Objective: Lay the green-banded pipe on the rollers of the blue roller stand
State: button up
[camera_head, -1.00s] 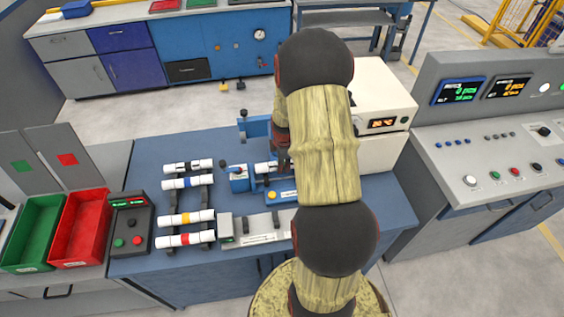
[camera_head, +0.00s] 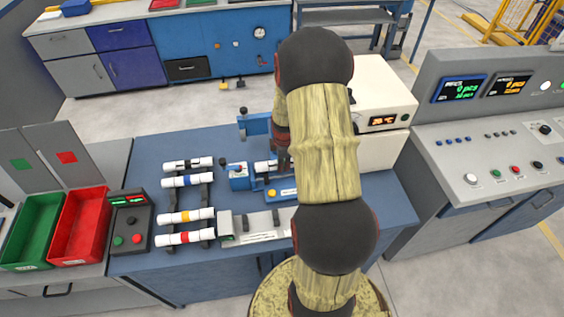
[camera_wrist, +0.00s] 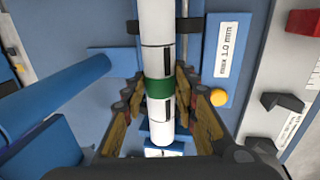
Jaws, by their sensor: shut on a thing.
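The green-banded pipe (camera_wrist: 158,88) is white with a green band and dark marks, and runs lengthwise through the wrist view. My gripper (camera_wrist: 159,80) is shut on it, one finger on each side near the green band. In the head view, the pipe's white end (camera_head: 263,168) shows left of my arm, which hides the rest. The blue roller stand (camera_head: 281,196) lies at and under the pipe; its blue plate with a "max 1.0 mm" label (camera_wrist: 229,50) and yellow button (camera_wrist: 218,97) is right of the pipe in the wrist view. I cannot tell whether the pipe touches the rollers.
A rack at left holds black- (camera_head: 188,163), blue- (camera_head: 188,180), yellow- (camera_head: 188,215) and red-banded (camera_head: 186,238) pipes. A grey gauge fixture (camera_head: 253,227) lies in front of the stand. A white instrument box (camera_head: 378,100) stands behind right. A red tray (camera_head: 80,226) is far left.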

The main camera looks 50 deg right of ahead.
jog(key=shift+f, duration=0.35)
jog(key=o, duration=1.3)
jog(key=shift+c, duration=0.2)
jog(key=shift+r, duration=0.15)
notch_tip(320, 180, up, 12)
jog(key=s+a, duration=0.1)
jog(key=shift+s+a+f, duration=0.25)
jog(key=shift+s, duration=0.1)
